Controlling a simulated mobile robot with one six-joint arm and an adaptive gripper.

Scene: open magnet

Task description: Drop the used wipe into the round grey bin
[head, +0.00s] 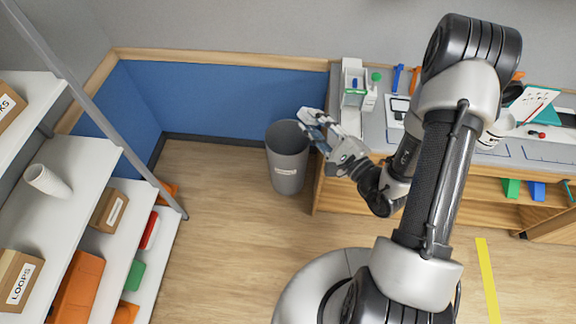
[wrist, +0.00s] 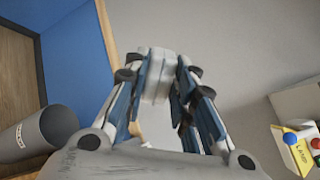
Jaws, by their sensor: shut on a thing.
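The round grey bin (head: 287,170) stands on the floor by the blue wall panel, left of the counter, with a label on its front. It also shows at the lower left of the wrist view (wrist: 30,142). My gripper (head: 311,117) appears over the right side of the bin's rim in the head view, apart from it. In the wrist view my gripper (wrist: 158,62) is shut on a whitish, folded-looking thing, the used wipe (wrist: 157,78), between its fingers.
The counter (head: 378,135) on the right holds a dispenser box (head: 354,82), a green-capped bottle (head: 373,88) and other items. A shelf rack (head: 95,170) with boxes and a white cup-like thing (head: 47,181) stands at the left. The wood floor between is clear.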

